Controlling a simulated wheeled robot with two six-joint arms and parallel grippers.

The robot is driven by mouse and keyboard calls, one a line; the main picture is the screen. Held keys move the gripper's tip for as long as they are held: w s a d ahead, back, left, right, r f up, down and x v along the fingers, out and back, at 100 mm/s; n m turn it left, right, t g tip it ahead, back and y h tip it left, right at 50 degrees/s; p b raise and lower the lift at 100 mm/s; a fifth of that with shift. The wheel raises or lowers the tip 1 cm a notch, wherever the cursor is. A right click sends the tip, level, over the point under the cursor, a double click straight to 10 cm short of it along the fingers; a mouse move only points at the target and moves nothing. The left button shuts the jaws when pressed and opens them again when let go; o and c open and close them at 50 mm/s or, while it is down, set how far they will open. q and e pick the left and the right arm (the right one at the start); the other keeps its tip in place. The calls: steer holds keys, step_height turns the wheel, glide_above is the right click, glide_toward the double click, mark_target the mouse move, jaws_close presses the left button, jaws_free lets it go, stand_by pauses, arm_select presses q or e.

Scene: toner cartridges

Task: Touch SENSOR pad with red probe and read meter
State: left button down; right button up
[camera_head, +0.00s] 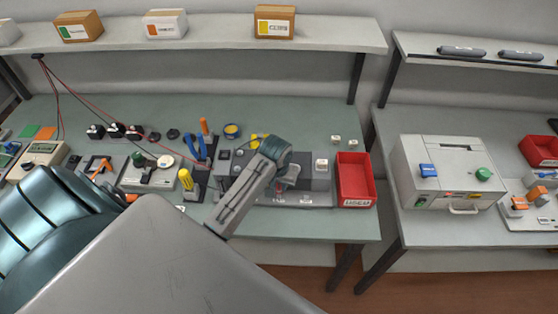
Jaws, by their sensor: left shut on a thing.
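My left arm crosses the foreground, and its gripper (282,186) points down over the grey fixture (318,182) at the right of the green-grey bench. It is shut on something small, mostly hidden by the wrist. A red lead (105,113) runs from a clip under the shelf toward this gripper, so the held thing appears to be the red probe; its tip is too small to make out. A beige meter (42,150) with a small display stands at the bench's left; its reading is not legible. I cannot make out the SENSOR label. My right gripper is out of view.
A red bin (355,180) stands right of the fixture. Upright tools (200,148) and a board with a green knob (150,172) lie left of it. A grey machine (448,170) stands on the right bench. Boxes (273,22) sit on the shelf.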

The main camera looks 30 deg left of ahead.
arm_select(q)
steer(key=shift+s, duration=0.1)
steer(key=shift+f, duration=0.6)
stand_by(1.3)
steer(key=shift+r, duration=0.1)
steer(key=shift+r, duration=3.4)
